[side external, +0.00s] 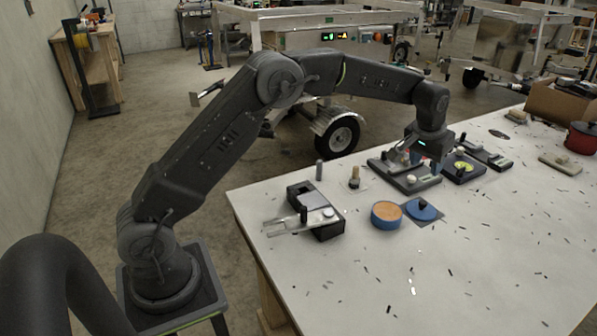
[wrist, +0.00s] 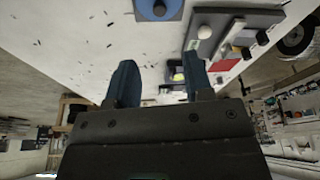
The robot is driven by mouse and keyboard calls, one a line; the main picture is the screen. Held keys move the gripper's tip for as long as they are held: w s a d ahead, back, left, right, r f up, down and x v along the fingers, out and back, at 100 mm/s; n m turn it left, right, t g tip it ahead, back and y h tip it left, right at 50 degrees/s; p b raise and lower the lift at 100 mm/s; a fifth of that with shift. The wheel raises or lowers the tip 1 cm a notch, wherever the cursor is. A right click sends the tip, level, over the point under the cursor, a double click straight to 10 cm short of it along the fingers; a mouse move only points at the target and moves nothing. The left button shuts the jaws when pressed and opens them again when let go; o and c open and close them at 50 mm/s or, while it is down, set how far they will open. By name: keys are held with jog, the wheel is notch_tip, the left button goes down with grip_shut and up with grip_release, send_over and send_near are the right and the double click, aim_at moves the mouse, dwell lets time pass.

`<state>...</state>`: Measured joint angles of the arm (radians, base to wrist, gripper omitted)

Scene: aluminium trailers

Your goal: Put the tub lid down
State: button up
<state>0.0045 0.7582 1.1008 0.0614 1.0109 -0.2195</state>
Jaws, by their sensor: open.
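The blue tub lid (side external: 428,214) with a dark knob lies on a grey square mat (side external: 438,222) on the white table. The round blue tub (side external: 386,222) stands just left of it, its tan inside showing. In the wrist view the lid (wrist: 150,12) is at the top edge, partly cut off, and the tub is not seen. My gripper (side external: 425,163) is above the fixtures behind the lid, apart from the lid. In the wrist view my gripper (wrist: 160,68) has its two blue fingers spread, with nothing held between them.
A dark fixture plate (side external: 405,181) and a plate with a yellow-green disc (side external: 463,172) lie close by my gripper. A black block fixture (side external: 322,222) and a peg (side external: 354,178) are left. A red pot (side external: 581,138) stands far right. The front table is clear except for small scraps.

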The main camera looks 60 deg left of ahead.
jog(key=s+r+m+t, duration=0.1)
jog(key=s+r, duration=0.6)
jog(key=s, duration=0.3)
jog(key=s+r, duration=0.7)
jog(key=s, duration=0.4)
jog(key=s+f, duration=0.2)
jog(key=s, duration=0.7)
jog(key=s+f+m+t, duration=0.1)
jog(key=s+f, duration=0.2)
jog(key=s, duration=0.6)
jog(key=shift+s+d+h, duration=0.3)
jog(key=shift+s+d, duration=0.05)
jog(key=shift+s, duration=0.05)
